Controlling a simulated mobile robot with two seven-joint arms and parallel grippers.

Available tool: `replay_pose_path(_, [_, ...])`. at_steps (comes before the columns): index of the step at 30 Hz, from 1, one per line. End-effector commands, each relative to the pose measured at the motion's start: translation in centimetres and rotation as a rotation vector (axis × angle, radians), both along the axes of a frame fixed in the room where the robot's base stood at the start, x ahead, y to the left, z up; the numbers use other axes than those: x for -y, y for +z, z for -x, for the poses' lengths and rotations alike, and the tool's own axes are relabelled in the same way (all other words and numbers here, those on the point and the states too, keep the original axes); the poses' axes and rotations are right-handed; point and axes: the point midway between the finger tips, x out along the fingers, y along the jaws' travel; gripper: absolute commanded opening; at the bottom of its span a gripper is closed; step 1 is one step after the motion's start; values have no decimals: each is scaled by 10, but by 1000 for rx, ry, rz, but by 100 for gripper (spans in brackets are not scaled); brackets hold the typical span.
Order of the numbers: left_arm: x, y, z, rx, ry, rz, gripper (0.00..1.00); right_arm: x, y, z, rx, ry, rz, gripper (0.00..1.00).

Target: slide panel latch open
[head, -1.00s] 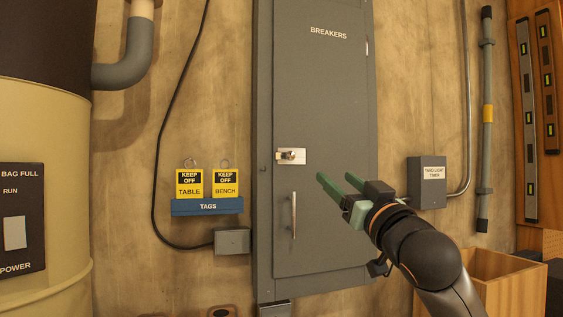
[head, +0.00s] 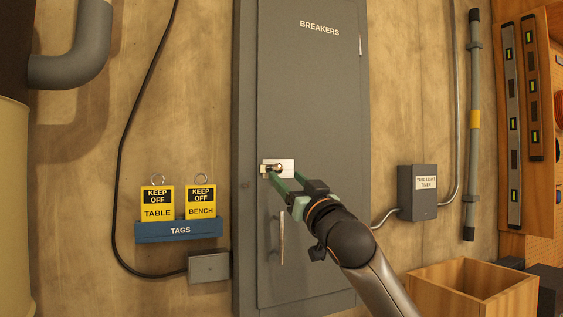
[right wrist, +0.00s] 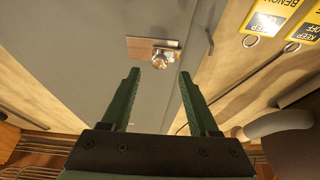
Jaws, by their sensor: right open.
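The panel latch (head: 277,168) is a small light plate with a round metal knob on the grey breaker panel door (head: 310,110), near its left edge. In the right wrist view the latch knob (right wrist: 160,58) shows just beyond the fingertips, roughly centred between them. My right gripper (head: 274,178) is open and empty, its green fingers reaching up to the latch in the head view. In the right wrist view the fingers (right wrist: 159,75) are spread apart with the knob ahead of them. Whether a finger touches the knob cannot be told. My left gripper is not in view.
A vertical door handle (head: 281,238) is below the latch. A blue rack (head: 180,231) with yellow tags hangs at left.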

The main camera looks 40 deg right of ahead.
Motion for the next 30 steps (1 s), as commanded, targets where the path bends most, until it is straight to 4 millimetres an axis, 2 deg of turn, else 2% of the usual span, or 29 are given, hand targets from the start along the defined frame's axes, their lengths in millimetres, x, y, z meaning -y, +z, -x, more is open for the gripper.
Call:
replay_pose_path(1, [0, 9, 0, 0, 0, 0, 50, 3, 8, -8, 0, 0, -2, 61])
replay_pose_path(7, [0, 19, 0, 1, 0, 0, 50, 9, 15, -30, 0, 0, 0, 61])
replay_pose_path(19, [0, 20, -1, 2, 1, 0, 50, 11, 15, -36, 1, 1, 2, 61])
replay_pose_path(30, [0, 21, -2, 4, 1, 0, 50, 11, 15, -36, 0, 1, 0, 20])
